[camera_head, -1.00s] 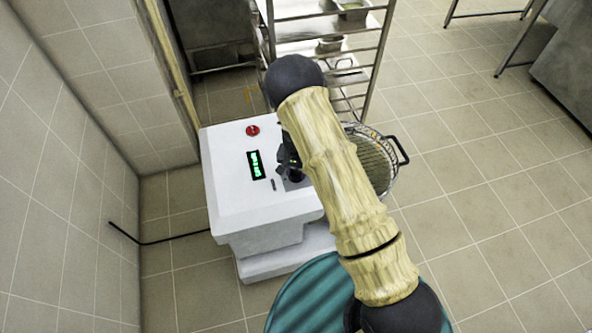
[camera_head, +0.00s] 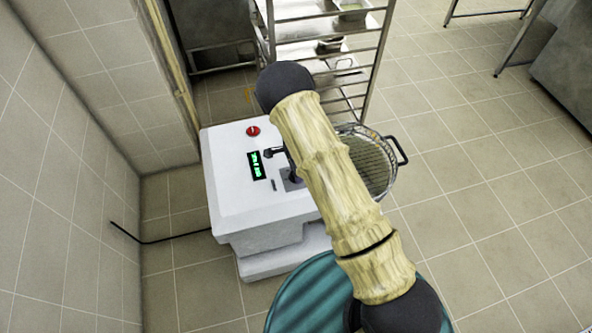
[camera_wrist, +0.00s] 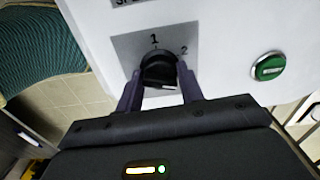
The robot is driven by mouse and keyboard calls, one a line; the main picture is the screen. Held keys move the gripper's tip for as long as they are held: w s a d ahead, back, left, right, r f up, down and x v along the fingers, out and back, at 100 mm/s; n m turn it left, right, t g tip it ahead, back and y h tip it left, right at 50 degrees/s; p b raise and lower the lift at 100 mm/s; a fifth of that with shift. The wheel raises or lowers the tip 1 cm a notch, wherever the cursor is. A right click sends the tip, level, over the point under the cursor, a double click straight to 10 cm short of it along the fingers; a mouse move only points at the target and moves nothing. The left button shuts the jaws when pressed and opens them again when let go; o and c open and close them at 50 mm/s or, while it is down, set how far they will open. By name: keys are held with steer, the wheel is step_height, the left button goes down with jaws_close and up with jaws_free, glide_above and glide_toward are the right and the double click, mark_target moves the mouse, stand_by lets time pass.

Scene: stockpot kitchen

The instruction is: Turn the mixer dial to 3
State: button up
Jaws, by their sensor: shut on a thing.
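The mixer (camera_head: 235,195) is a white machine with a lit green display (camera_head: 257,166) on its top. In the wrist view, the black round dial (camera_wrist: 158,68) sits on a grey plate (camera_wrist: 128,45) marked 1 above it and 2 to its upper right. A 3 is not visible. My gripper (camera_wrist: 160,74) has one dark finger on each side of the dial and is shut on it. A pale mark shows low on the dial, but its exact setting is unclear. In the head view my arm hides the dial and part of the plate.
A red button (camera_head: 253,131) is on the mixer top, and a green button (camera_wrist: 268,66) shows right of the dial. A wire-guarded bowl (camera_head: 375,165) stands beside the mixer, a metal rack (camera_head: 325,20) behind. A teal ribbed round thing (camera_head: 310,295) is in front.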

steer(key=shift+m, duration=1.2)
steer(key=o, duration=1)
steer(key=shift+r, duration=0.15)
step_height(320, 180, up, 17)
steer(key=shift+r+b, duration=0.1)
steer(key=shift+b, duration=0.2)
